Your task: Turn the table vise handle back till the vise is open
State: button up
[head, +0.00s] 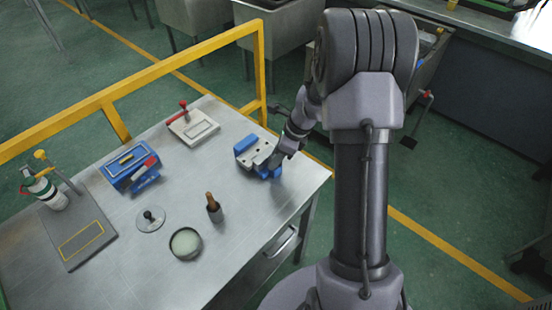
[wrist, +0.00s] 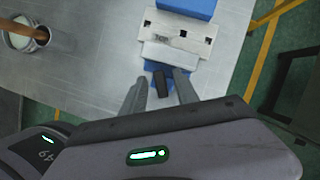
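The table vise (head: 250,150) is blue with pale metal jaws and is fixed at the right end of the steel table. In the wrist view its pale jaw block (wrist: 178,40) and blue body lie straight ahead of my gripper. A short dark piece (wrist: 161,83), which looks like the handle, shows at the vise's near end between my fingertips. My gripper (wrist: 160,88) has its two grey fingers apart, one on each side of that piece, with a small gap seen. In the head view my gripper (head: 277,160) is at the vise's right end, and my wrist hides the handle.
On the steel table (head: 220,255) stand a pot with a brown-handled tool (head: 214,208), a round dish (head: 186,243), a blue box with a red part (head: 130,170) and a pale plate with a red handle (head: 194,124). A yellow railing (head: 180,65) runs behind.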

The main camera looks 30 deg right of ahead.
grip_shut()
jog(key=shift+r+n+p, duration=0.1)
jog(key=shift+n+p, duration=0.2)
jog(key=shift+n, duration=0.1)
jog(key=shift+n+g+y+p, duration=0.45)
jog(key=shift+n+p, duration=0.3)
jog(key=shift+n, duration=0.35)
jog(key=n+g+p, duration=0.1)
jog(key=n+p, duration=0.1)
jog(key=n, duration=0.1)
jog(key=shift+n+g, duration=0.25)
jog(key=shift+n, duration=0.05)
jog(key=n+g+p, duration=0.1)
jog(key=n, duration=0.1)
jog(key=n+g+p, duration=0.1)
jog(key=n, duration=0.2)
jog(key=shift+w+n+p, duration=0.1)
jog(key=shift+n+p, duration=0.2)
jog(key=shift+p, duration=0.1)
